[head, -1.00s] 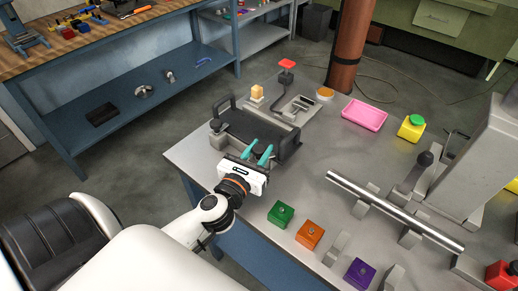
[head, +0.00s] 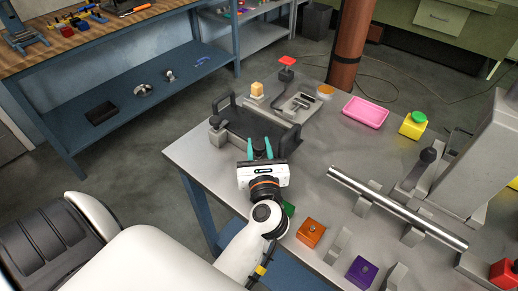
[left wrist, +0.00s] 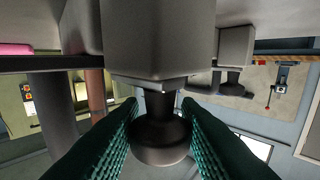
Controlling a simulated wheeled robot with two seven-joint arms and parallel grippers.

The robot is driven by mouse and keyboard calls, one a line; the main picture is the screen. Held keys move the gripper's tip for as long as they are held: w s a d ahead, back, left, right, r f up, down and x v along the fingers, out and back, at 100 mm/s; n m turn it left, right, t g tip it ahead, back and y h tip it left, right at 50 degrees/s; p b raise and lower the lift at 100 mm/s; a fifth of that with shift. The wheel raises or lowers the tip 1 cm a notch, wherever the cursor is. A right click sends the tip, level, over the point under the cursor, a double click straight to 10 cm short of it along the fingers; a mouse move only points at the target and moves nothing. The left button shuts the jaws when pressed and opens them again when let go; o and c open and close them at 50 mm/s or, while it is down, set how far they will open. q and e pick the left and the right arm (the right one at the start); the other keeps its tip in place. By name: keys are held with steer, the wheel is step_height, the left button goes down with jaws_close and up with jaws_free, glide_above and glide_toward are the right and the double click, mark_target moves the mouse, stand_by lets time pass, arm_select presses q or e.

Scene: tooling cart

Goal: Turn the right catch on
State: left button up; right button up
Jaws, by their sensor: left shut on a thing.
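A dark grey tray-like fixture (head: 257,128) with raised handles sits near the left end of the bench. My left gripper (head: 262,147) is at its front side, teal fingers pointing at it. In the left wrist view the fingers (left wrist: 160,122) are shut on the right catch, a dark round knob (left wrist: 160,143) on a short stem under a grey block (left wrist: 160,40). The head view hides this catch behind the gripper. A second catch-like block with a dark knob (left wrist: 232,78) shows to the right in the wrist view. My right gripper is not in view.
Orange (head: 311,232) and purple (head: 361,271) blocks stand along the front edge. A metal bar (head: 395,207) lies on supports to the right. A pink tray (head: 365,112) and a yellow box with a green button (head: 413,125) stand farther back.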

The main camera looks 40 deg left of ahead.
mark_target(259, 145)
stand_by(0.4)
arm_select(q)
steer(key=o, duration=0.9)
steer(key=shift+o, duration=0.2)
steer(key=shift+r, duration=0.1)
step_height(259, 145, up, 10)
steer(key=p, duration=0.9)
